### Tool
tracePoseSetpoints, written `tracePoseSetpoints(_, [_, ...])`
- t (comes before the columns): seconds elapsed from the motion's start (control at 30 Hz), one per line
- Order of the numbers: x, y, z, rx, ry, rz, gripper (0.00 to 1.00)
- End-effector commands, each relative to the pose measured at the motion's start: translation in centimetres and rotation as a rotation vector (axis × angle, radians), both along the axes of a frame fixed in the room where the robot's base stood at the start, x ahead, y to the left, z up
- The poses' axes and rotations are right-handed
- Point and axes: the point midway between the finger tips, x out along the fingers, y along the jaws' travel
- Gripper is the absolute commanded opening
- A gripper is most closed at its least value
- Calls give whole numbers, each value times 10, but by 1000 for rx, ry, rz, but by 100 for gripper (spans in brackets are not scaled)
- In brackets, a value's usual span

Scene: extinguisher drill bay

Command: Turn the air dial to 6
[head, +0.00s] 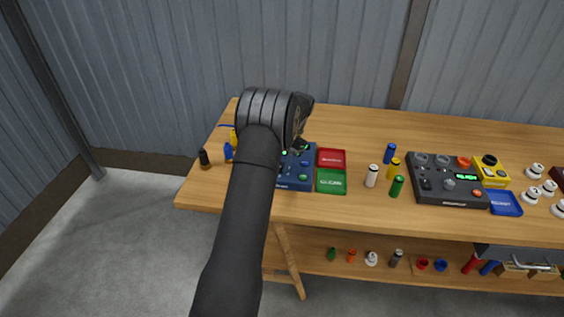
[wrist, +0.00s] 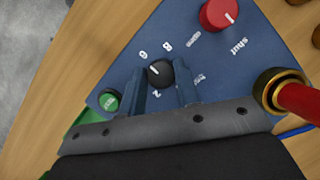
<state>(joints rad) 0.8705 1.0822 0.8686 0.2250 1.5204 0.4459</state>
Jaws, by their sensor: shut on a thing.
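The air dial (wrist: 160,73) is a small black knob on a blue panel (wrist: 205,65), with printed numbers such as 6 and 8 around it. A white mark on the knob shows at its upper left, on the side of the 6. My gripper (wrist: 161,80) is shut on the dial, one finger on either side of it. In the head view my arm and gripper (head: 299,146) cover much of the blue panel (head: 292,183), and the dial is hidden there.
On the panel are a red knob (wrist: 220,14) marked shut and open and a green button (wrist: 109,100). A red-and-brass fitting (wrist: 280,90) is close at right. Red (head: 331,152) and green (head: 331,187) trays and several small cylinders stand right of the panel. A dark console (head: 448,195) stands further right.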

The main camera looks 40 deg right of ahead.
Motion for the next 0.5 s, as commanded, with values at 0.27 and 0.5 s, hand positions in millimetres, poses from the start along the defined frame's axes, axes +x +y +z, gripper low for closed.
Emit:
tracePoseSetpoints(0.27, [0,0,0,-1,-1,0,7])
tracePoseSetpoints(0.5, [0,0,0,-1,-1,0,52])
